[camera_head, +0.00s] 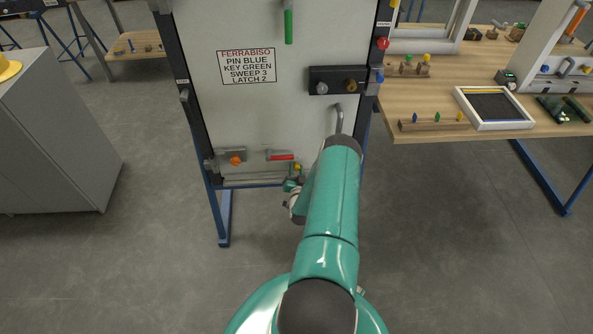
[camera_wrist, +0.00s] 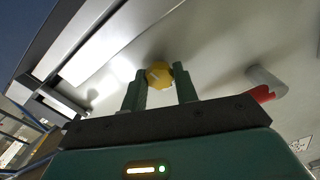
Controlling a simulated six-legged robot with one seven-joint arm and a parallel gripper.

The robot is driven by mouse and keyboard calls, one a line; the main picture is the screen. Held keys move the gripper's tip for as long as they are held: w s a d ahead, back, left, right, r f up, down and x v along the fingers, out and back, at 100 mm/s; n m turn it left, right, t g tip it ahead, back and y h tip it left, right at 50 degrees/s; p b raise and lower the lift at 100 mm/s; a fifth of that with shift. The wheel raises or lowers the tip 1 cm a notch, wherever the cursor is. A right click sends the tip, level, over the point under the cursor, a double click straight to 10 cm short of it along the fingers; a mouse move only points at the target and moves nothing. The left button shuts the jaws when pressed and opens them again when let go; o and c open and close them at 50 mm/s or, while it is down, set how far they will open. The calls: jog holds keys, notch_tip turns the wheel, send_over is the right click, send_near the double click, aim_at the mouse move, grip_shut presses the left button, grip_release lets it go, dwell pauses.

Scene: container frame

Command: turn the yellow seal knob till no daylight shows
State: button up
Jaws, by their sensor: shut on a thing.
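The yellow seal knob (camera_wrist: 159,74) sits between the two green fingers of my gripper (camera_wrist: 160,80) in the wrist view. The fingers are shut on its sides and hide part of its rim. In the head view a small yellow spot (camera_head: 297,167) shows at the lower right of the pale door (camera_head: 290,115), beside my gripper. A bright patch (camera_wrist: 122,68) lies left of the knob in the wrist view; I cannot tell whether it is daylight or a reflection. My forearm hides the door's lower right corner in the head view.
A red handle (camera_head: 282,157) is close to the left of my gripper, with an orange knob (camera_head: 236,160) further left. A bent grey handle (camera_head: 339,117) is above my arm. A wooden table (camera_head: 430,125) stands right, a grey cabinet (camera_head: 60,140) left. The floor between is clear.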

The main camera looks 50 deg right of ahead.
jog(key=o, duration=1)
jog(key=shift+c, duration=0.2)
jog(key=v, duration=1.3)
jog(key=shift+s+a, duration=0.3)
